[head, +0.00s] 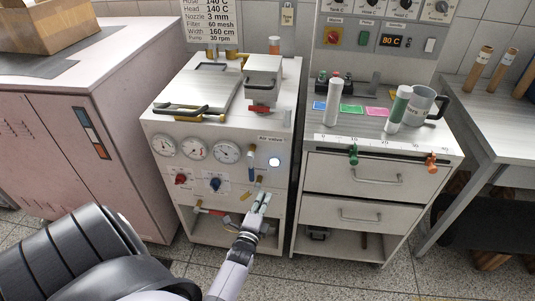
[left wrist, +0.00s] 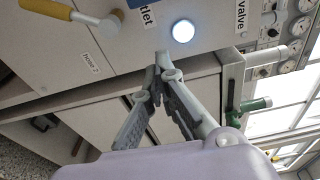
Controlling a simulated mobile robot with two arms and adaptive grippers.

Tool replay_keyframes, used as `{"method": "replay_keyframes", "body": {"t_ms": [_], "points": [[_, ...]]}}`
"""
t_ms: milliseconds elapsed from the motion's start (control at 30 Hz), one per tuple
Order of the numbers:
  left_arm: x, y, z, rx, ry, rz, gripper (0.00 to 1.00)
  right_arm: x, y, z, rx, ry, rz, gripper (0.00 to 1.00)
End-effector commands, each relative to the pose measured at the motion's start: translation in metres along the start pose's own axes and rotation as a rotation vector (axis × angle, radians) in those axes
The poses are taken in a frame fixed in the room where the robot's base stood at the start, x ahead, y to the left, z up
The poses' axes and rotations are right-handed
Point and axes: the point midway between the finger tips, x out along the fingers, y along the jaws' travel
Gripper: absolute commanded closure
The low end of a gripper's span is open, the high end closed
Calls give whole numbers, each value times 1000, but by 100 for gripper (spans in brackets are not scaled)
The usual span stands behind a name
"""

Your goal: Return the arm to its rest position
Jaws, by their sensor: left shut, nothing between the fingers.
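My left arm reaches up from the bottom of the head view. Its gripper (head: 262,198) is shut and empty, in front of the lower front of the white machine (head: 215,245). In the left wrist view the fingers (left wrist: 166,68) come together at their tips with nothing between them. A lit round white button (left wrist: 183,31) shows just beyond the tips there; in the head view the button (head: 274,162) is above the gripper. I cannot tell whether the fingertips touch the panel. My right gripper is not in view.
Gauges (head: 196,149) and knobs (head: 215,184) sit on the machine's front. A yellow-handled lever (left wrist: 50,10) is near the gripper. A drawer cabinet (head: 335,215) with green and orange valves stands right. A pink cabinet (head: 130,150) is left. Floor (head: 330,277) shows in front.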

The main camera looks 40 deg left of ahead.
Motion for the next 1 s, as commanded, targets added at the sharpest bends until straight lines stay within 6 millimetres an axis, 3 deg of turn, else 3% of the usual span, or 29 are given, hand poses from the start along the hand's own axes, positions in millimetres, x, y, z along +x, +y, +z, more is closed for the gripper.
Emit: {"method": "replay_keyframes", "body": {"t_ms": [200, 800, 900, 1000], "points": [[-18, 0, 0, 1, 0, 0, 100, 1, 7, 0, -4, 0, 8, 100], [-19, 1, 0, -1, 1, 1, 100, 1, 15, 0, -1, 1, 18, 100], [-22, 13, -7, -36, 17, 35, 100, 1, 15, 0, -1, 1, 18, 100], [-35, 49, -25, -143, 56, 139, 100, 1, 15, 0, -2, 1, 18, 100]]}}
